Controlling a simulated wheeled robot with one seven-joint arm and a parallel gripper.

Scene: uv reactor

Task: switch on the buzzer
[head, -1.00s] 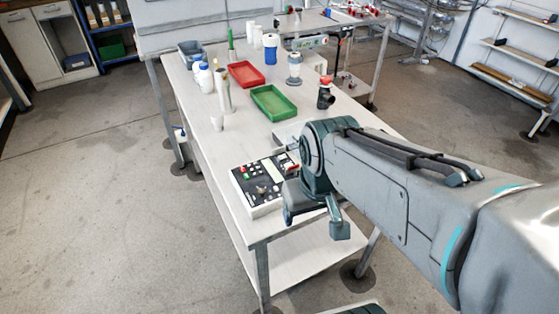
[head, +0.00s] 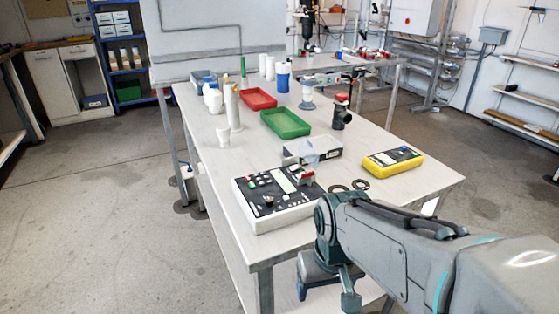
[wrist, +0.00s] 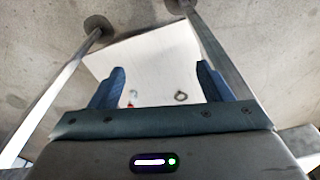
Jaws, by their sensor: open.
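A white control box (head: 277,210) with a black sloped face stands at the near edge of the table. Its face carries a red and a green button, several small knobs and a pale panel; a red-topped part sits at its right corner. I cannot tell which control is the buzzer's. A yellow box (head: 393,165) with a dark face and a blue knob lies further right. My gripper (head: 327,293) is beyond the table's near edge, below and right of the control box, apart from it. In the wrist view my gripper (wrist: 160,72) has its blue fingers wide apart, with nothing between them.
The white table (head: 400,195) also carries a green tray (head: 286,124), a red tray (head: 257,98), a dark red-capped fitting (head: 341,112), dark rings (head: 349,187) and several bottles and cups. Bare tabletop lies right of the control box. Open floor is on the left.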

